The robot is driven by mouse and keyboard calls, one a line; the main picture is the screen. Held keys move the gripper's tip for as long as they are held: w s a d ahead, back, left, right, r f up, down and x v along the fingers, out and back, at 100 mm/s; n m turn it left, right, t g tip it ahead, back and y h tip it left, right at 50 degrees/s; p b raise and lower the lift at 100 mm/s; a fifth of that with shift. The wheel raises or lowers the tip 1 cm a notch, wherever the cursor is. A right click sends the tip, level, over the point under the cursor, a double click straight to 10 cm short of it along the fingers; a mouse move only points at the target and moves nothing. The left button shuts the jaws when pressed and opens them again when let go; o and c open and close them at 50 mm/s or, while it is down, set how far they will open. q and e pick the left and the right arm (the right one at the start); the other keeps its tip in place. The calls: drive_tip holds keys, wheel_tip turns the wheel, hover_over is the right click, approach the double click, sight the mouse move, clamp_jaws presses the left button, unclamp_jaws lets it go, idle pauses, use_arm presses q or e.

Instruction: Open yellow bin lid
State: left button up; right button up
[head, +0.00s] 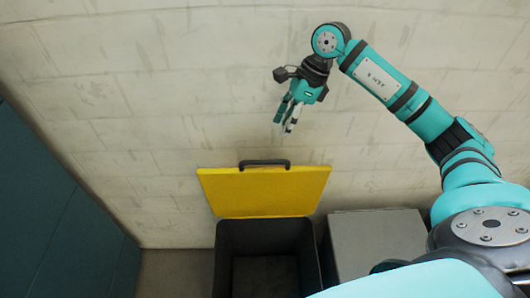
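The yellow lid (264,192) stands raised at the back of the dark bin (224,262), tilted up in front of the wall. A black handle (265,163) sits along its top edge. The bin's dark interior is visible and looks empty. My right gripper (284,128) hangs above the lid, a little right of the handle and apart from it. Its fingers point down, and I see nothing held in it. The gap between its fingertips is too small to judge. My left gripper is not in view.
A grey box (377,243) stands right of the bin. A pale block wall (150,110) is behind. A dark teal panel (55,215) rises at the left. Some bare floor (175,272) shows between it and the bin.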

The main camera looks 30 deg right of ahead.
sight(263, 161)
drive_tip(key=p+x, duration=0.3)
drive_tip(key=x, duration=0.8)
drive_tip(key=shift+a+f, duration=0.1)
drive_tip(key=shift+a, duration=0.1)
drive_tip(key=shift+w+a+f+p, duration=0.15)
drive_tip(key=shift+f+p, duration=0.15)
drive_tip(key=shift+f, duration=0.25)
clamp_jaws()
